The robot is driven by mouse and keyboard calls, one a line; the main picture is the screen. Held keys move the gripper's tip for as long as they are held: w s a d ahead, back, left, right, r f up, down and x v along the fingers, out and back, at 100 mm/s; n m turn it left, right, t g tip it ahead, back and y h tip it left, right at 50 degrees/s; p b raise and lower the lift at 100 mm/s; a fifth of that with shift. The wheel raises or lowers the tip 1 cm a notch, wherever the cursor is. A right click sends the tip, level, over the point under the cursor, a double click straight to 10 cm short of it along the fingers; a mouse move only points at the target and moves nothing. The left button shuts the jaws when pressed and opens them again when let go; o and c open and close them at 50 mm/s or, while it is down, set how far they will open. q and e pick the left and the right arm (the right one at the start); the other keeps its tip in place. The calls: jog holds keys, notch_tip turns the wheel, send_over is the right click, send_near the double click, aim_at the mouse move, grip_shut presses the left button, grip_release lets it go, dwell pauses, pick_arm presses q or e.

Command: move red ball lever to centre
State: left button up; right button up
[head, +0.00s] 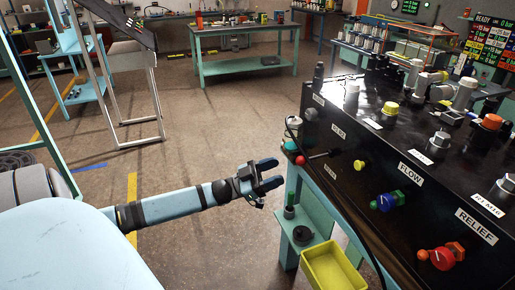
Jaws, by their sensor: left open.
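The red ball lever (300,160) sticks out from the front of the black hydraulic panel (347,180), its red ball at the left end of a short dark rod. My left gripper (275,174) is open and empty, a little to the left of the red ball, its fingers pointing toward the panel. A gap shows between the fingertips and the ball. My right gripper is not in view.
A yellow knob (360,165), a blue-green fitting (386,202) and a red-orange fitting (440,257) stick out of the panel to the right. A yellow bin (333,272) sits below. A dark hose hangs in front of the panel. Open floor lies to the left.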

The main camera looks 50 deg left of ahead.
pick_arm(q)
jog(key=v, duration=0.5)
jog(key=shift+s+a, duration=0.15)
jog(key=shift+f, duration=0.1)
jog(key=s+d+f+n+g+y+p, duration=0.2)
jog(key=s+d+f+y+p, duration=0.1)
jog(key=d, duration=0.5)
jog(key=s+d+f+n+g+y+p, duration=0.2)
jog(key=s+d+f+y+p, duration=0.2)
jog(key=s+d, duration=0.3)
jog(key=s+d+f+n+g+y+p, duration=0.2)
jog(key=s+d+f+n+y+p, duration=0.1)
jog(key=d, duration=0.7)
notch_tip(320, 180, down, 3)
jog(key=s+y+p, duration=0.1)
jog(key=s, duration=0.1)
jog(key=shift+s+d+g, duration=0.2)
jog(key=shift+s+g, duration=0.2)
